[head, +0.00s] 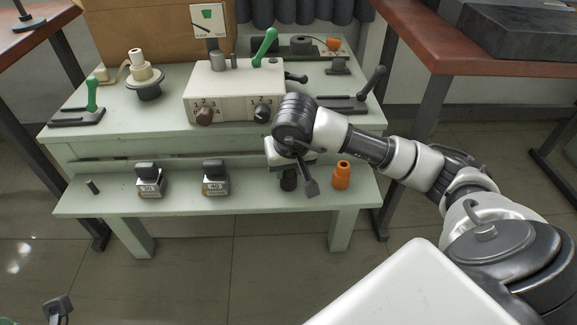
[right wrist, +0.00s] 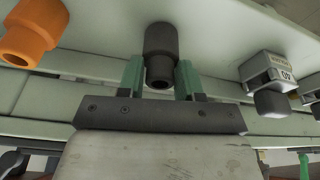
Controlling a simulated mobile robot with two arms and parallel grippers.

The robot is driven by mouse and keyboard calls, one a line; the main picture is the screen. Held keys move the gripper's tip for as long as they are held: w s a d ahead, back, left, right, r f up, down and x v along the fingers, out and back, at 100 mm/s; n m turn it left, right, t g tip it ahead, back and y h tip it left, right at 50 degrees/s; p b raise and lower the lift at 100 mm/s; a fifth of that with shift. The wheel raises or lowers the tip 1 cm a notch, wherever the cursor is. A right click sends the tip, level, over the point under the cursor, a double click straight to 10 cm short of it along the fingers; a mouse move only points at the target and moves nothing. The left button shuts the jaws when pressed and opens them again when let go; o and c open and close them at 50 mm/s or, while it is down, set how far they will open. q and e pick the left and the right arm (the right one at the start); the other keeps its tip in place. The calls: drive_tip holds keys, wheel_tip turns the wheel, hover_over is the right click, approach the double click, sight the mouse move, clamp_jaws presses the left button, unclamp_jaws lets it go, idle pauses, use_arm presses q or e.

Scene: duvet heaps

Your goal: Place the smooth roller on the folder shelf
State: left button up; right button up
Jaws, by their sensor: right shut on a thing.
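My right gripper (head: 291,172) reaches down over the lower shelf (head: 250,202) of the pale green bench. In the right wrist view, its two green fingers (right wrist: 160,80) are shut on a dark grey cylinder (right wrist: 160,42), which looks like the smooth roller. In the head view the dark roller (head: 288,181) shows just below the gripper, partly hidden by it. It is upright at the lower shelf; I cannot tell whether it touches the surface. My left gripper is not in view.
An orange cylinder (head: 342,176) stands right of the roller on the lower shelf. Two labelled blocks (head: 215,178) (head: 150,180) and a small dark peg (head: 92,187) stand to the left. A cream control box (head: 234,92) and green-handled levers (head: 265,48) occupy the bench top.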

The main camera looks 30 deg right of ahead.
drive_tip(key=o, duration=0.8)
drive_tip(key=shift+f, duration=0.1)
drive_tip(key=shift+o, duration=0.6)
